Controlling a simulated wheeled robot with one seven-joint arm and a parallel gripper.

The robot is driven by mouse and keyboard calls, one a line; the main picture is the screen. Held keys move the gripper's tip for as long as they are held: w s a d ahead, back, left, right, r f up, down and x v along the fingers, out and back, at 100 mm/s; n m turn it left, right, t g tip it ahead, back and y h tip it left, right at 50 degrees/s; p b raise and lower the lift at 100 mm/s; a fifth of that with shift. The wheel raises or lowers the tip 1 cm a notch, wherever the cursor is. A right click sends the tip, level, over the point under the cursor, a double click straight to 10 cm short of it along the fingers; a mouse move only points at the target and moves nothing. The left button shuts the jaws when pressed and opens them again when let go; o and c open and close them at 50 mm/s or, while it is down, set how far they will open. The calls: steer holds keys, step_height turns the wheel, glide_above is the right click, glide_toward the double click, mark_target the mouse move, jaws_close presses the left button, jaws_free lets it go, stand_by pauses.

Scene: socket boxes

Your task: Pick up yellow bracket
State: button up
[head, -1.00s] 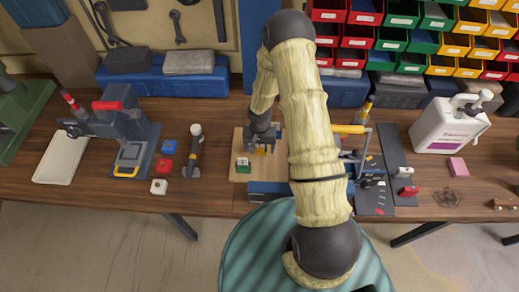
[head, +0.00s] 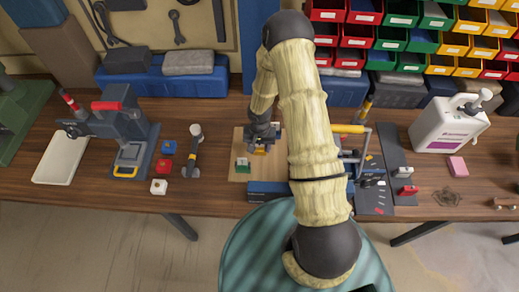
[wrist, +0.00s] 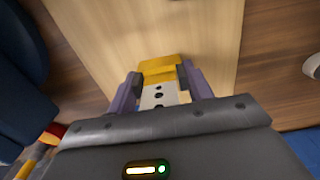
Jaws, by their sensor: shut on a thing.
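The yellow bracket (wrist: 160,68) sits between the fingers of my gripper (wrist: 157,88) in the wrist view. The fingers are shut on it. A pale piece with dark holes shows just below the yellow part, between the fingers; I cannot tell whether it belongs to the bracket. In the head view my gripper (head: 264,143) points down at the wooden board, and a little yellow of the bracket (head: 261,150) shows at its tips. I cannot tell whether the bracket touches the board.
The light wooden board (head: 238,172) lies on the workbench. A blue tool with a yellow handle (head: 348,129) stands to the right.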

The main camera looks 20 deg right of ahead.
step_height(320, 180, up, 9)
steer(key=shift+f+b, duration=0.15)
steer(key=shift+b, duration=0.75)
steer(key=shift+w+r, duration=0.1)
steer(key=shift+r, duration=0.55)
steer(key=shift+a, duration=0.1)
steer(key=shift+s, duration=0.2)
steer(key=shift+w, duration=0.1)
step_height(320, 180, down, 8)
steer(key=n, duration=0.3)
steer(key=shift+w+r+n, duration=0.15)
steer(key=shift+r+n, duration=0.05)
steer(key=shift+n, duration=0.2)
steer(key=shift+f, duration=0.2)
